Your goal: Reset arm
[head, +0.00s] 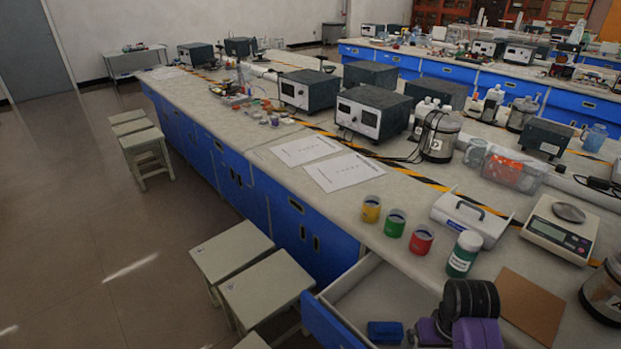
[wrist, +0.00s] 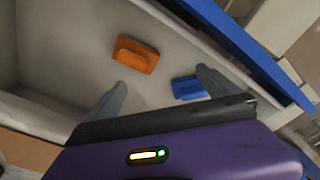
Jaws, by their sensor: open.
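My gripper (wrist: 162,84) is open over the inside of a pulled-out drawer (wrist: 60,60). Its two grey fingers stand apart with nothing seen between their tips. In the wrist view an orange block (wrist: 135,54) lies on the drawer floor beyond the fingers, and a blue block (wrist: 188,87) lies beside the right finger, partly hidden by it. In the head view my purple and black arm end shows at the bottom right, over the open drawer (head: 372,297); the fingers are not visible there. The blue block (head: 385,332) shows left of my arm; the orange block is hidden.
The bench above the drawer holds yellow (head: 371,209), green (head: 394,223) and red (head: 421,240) cups, a green-labelled bottle (head: 464,254), a white carrier (head: 471,220), a scale (head: 560,229) and a brown board (head: 530,305). Stools (head: 262,288) stand left of the drawer.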

